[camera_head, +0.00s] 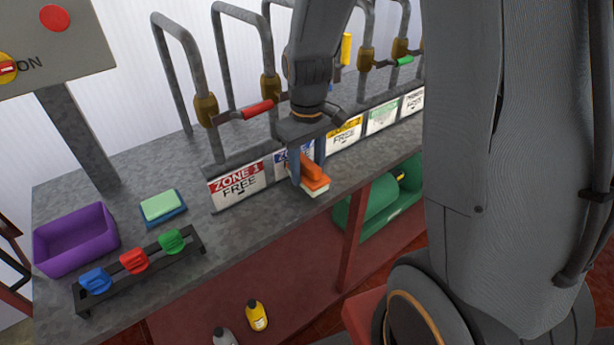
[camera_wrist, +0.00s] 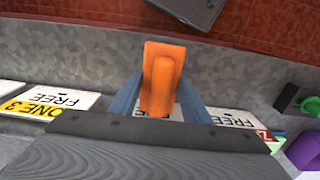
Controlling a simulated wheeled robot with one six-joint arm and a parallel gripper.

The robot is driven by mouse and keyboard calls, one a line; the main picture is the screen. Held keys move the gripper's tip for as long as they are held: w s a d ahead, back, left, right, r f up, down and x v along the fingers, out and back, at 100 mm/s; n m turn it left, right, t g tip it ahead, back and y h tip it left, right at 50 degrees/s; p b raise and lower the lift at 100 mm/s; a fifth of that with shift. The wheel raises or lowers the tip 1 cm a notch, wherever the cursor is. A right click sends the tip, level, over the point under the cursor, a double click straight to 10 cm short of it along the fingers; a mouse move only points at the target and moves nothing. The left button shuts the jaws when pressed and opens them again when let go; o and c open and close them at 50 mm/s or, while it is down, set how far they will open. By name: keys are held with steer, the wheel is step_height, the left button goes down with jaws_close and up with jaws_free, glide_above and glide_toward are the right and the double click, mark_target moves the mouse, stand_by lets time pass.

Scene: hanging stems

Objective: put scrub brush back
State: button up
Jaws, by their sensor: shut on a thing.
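The scrub brush (camera_head: 315,180) has an orange body and pale bristles on its underside. My gripper (camera_head: 307,168) is shut on it and holds it in front of the blue zone sign, near the front edge of the bench. In the wrist view the orange brush (camera_wrist: 161,78) sits between the two blue-grey fingers of my gripper (camera_wrist: 160,95), reaching past their tips. I cannot tell whether the bristles touch the bench top. The fingers hide part of the brush and part of the blue sign.
A purple bin (camera_head: 76,240), a green sponge (camera_head: 160,206) on a blue base and a black rack (camera_head: 140,270) with coloured knobs stand at left. Zone signs (camera_head: 238,184) and pipes with valves line the bench. Bottles (camera_head: 257,315) stand below; bench top between rack and signs is clear.

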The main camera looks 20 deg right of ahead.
mark_target(306, 161)
steer(key=shift+f+p, duration=0.55)
steer(key=shift+f, duration=0.95)
steer(key=o, duration=1.2)
steer(key=shift+w+f+b, duration=0.1)
steer(key=shift+f+b, duration=0.15)
steer(key=shift+b, duration=0.3)
step_height(306, 161, up, 8)
steer(key=shift+a+f+b, duration=0.15)
steer(key=shift+f+b, duration=0.05)
steer(key=shift+b, duration=0.55)
steer(key=s+f+m+t, duration=0.1)
steer(key=s+m, duration=0.2)
steer(key=s, duration=0.7)
steer(key=shift+s+d+f+m, duration=0.2)
steer(key=shift+f+m, duration=0.1)
steer(key=shift+f, duration=0.1)
